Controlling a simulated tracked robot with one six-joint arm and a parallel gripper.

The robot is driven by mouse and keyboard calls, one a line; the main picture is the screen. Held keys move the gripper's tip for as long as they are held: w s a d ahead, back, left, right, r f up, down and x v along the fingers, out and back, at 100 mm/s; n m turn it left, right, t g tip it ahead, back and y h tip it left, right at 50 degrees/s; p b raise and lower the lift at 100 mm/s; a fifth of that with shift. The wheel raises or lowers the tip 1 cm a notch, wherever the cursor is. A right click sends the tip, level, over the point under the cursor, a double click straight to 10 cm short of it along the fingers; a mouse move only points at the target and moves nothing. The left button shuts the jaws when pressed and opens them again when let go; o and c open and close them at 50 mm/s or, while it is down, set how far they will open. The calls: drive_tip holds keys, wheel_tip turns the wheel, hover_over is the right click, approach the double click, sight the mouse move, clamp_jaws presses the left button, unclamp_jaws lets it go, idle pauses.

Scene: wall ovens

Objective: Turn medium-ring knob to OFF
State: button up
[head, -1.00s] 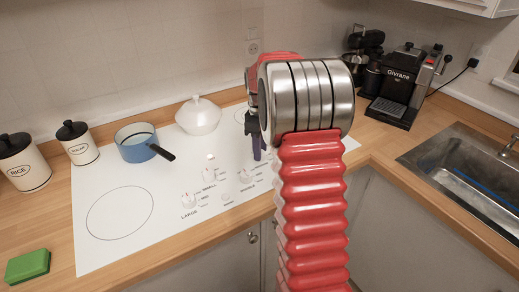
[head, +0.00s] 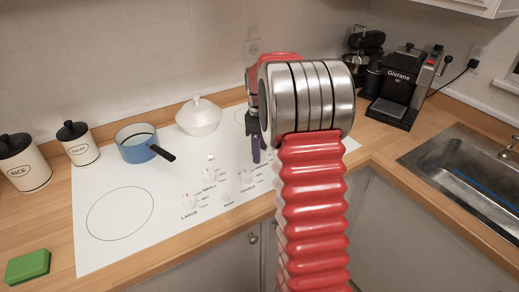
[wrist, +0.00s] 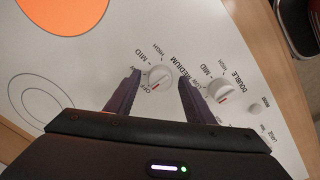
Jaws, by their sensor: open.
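In the wrist view the medium-ring knob (wrist: 159,76) is a round white knob with a red mark. The word MEDIUM is printed beside it, with MID, HIGH and OFF around it. The red mark lies on the knob's lower side, close to the OFF lettering. My gripper (wrist: 160,79) is open, with one purple finger on each side of this knob. I cannot tell whether either finger touches it. In the head view my gripper (head: 256,150) shows only partly beside my wrist, over the right part of the hob.
The double-ring knob (wrist: 219,89) is just right of my right finger. An orange ring (wrist: 62,12) lies on the white hob (head: 150,230). A blue pan (head: 138,148) and white lidded pot (head: 199,121) stand at the back. A green sponge (head: 28,266) lies front left.

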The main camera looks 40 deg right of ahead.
wheel_tip(320, 180, up, 14)
drive_tip(key=shift+s+a+f, duration=0.15)
drive_tip(key=shift+a, duration=0.05)
idle(0.6)
idle(0.5)
